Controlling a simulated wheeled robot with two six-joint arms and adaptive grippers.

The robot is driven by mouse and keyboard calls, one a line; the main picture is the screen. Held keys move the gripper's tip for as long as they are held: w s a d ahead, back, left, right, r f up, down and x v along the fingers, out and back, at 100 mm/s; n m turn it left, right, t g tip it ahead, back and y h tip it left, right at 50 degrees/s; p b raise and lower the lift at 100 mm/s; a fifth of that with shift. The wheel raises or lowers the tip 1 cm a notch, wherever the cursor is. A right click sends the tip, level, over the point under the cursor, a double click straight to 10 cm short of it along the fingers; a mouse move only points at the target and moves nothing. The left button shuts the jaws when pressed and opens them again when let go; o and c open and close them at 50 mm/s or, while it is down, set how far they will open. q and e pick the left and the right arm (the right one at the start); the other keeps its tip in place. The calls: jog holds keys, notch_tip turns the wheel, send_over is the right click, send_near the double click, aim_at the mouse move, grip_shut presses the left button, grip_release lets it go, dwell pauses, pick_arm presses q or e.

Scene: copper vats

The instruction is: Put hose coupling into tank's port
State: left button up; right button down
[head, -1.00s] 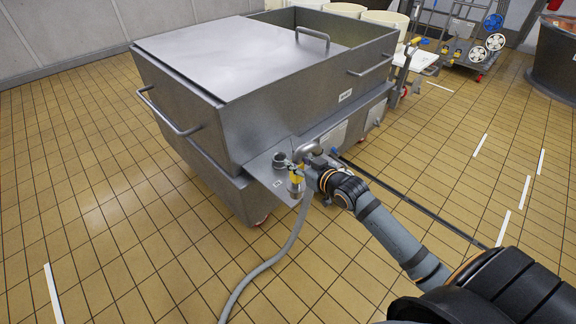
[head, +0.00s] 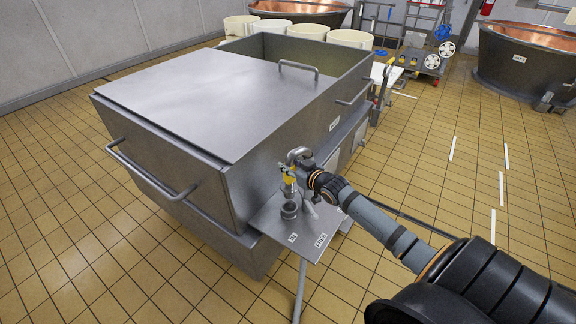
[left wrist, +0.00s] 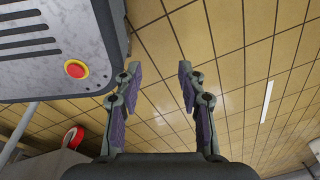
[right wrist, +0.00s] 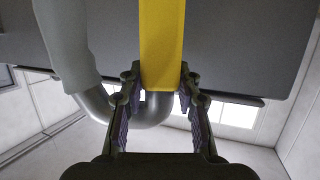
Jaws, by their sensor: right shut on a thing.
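The steel tank (head: 215,95) stands in the middle of the head view. An upright round port (head: 289,211) rises from the tank's low shelf. My right gripper (head: 289,176) is shut on the hose coupling (head: 288,189), which has a yellow part. The coupling shows just behind the port in the picture; I cannot tell its gap from it. In the right wrist view the yellow part (right wrist: 162,45) passes between the fingertips, with a bent metal pipe (right wrist: 145,110) behind and grey hose (right wrist: 65,45) at left. My left gripper (left wrist: 157,78) is open and empty, off the head view.
The shelf (head: 268,228) carries labels near its front edge. Hose (head: 300,285) hangs below it. Pale tubs (head: 275,30), a cart (head: 425,60) and a copper vat (head: 520,60) stand behind. Tiled floor is clear left and right. A red button (left wrist: 76,69) shows near my left gripper.

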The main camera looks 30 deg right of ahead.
aim_at(292, 188)
notch_tip(292, 188, down, 4)
jog(key=b, duration=0.3)
jog(key=shift+w+b, duration=0.1)
jog(key=shift+b, duration=0.3)
jog(key=shift+f+b, duration=0.3)
pick_arm(q)
jog(key=f, duration=0.1)
jog(key=w+f, duration=0.1)
jog(key=f, duration=0.2)
jog(key=shift+w+a+f, duration=0.2)
jog(key=shift+w+f, duration=0.05)
jog(key=shift+s, duration=0.15)
pick_arm(e)
jog(key=shift+r, duration=0.1)
pick_arm(q)
jog(key=shift+f, duration=0.1)
pick_arm(e)
jog(key=shift+f, duration=0.25)
pick_arm(q)
jog(key=shift+f+b, duration=2.05)
jog(key=shift+b, duration=0.05)
pick_arm(e)
jog(key=shift+f, duration=2.4)
pick_arm(q)
jog(key=shift+f+b, duration=0.35)
jog(key=shift+f, duration=0.05)
pick_arm(e)
jog(key=shift+f, duration=0.5)
